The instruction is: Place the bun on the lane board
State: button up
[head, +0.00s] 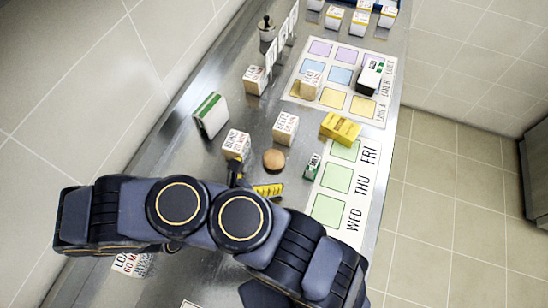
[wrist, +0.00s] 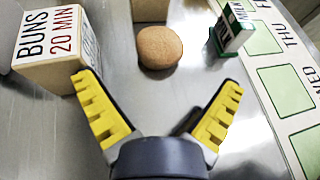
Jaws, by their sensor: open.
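The bun (head: 274,160) is round and brown and lies on the steel counter; it also shows in the wrist view (wrist: 159,47). My gripper (head: 252,180) is open and empty. In the wrist view its yellow-padded fingers (wrist: 158,82) are spread wide, with the bun beyond their tips and between their directions, apart from both. The lane board (head: 340,75) is a white sheet with purple, blue and yellow squares and lane lettering, farther up the counter. A white box and a dark item with green and white stand on it.
A box marked BUNS 20 MIN (wrist: 55,48) stands left of the bun. Another labelled box (head: 286,128) is just behind it. A small green-and-white carton (head: 312,166) is to its right, by the day board (head: 330,209). A yellow box (head: 340,128) lies between the boards.

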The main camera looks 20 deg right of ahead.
aim_at(269, 166)
jog(key=shift+x, duration=2.5)
jog(key=c, duration=1.3)
